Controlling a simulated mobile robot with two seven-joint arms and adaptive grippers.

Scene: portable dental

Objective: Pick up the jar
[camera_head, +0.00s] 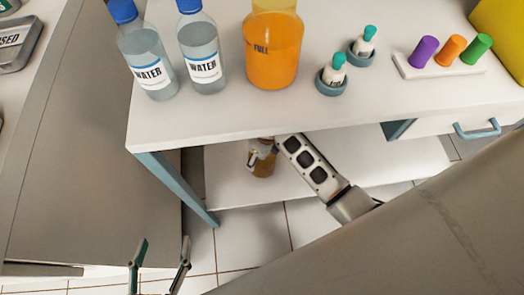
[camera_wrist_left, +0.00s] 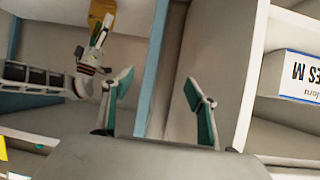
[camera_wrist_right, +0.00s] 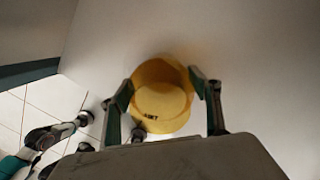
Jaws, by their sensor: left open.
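A yellow-amber jar (camera_head: 263,168) stands on the lower shelf of the white table in the head view. My right gripper (camera_head: 262,148) is at its upper part. In the right wrist view the jar (camera_wrist_right: 160,98) lies between the fingertips of my right gripper (camera_wrist_right: 161,82), one on each side. I cannot tell whether they touch it. Part of the jar also shows at the top of the left wrist view (camera_wrist_left: 102,10). My left gripper (camera_head: 162,250) is open and empty, low at the left of the head view, away from the jar.
The tabletop (camera_head: 215,115) above the shelf (camera_head: 230,190) carries two water bottles (camera_head: 150,65) (camera_head: 203,55), a large orange bottle marked FULL (camera_head: 273,50), two small vials (camera_head: 331,75) (camera_head: 364,42) and a rack of coloured cylinders (camera_head: 440,62). A blue table leg (camera_head: 177,188) stands left of the jar.

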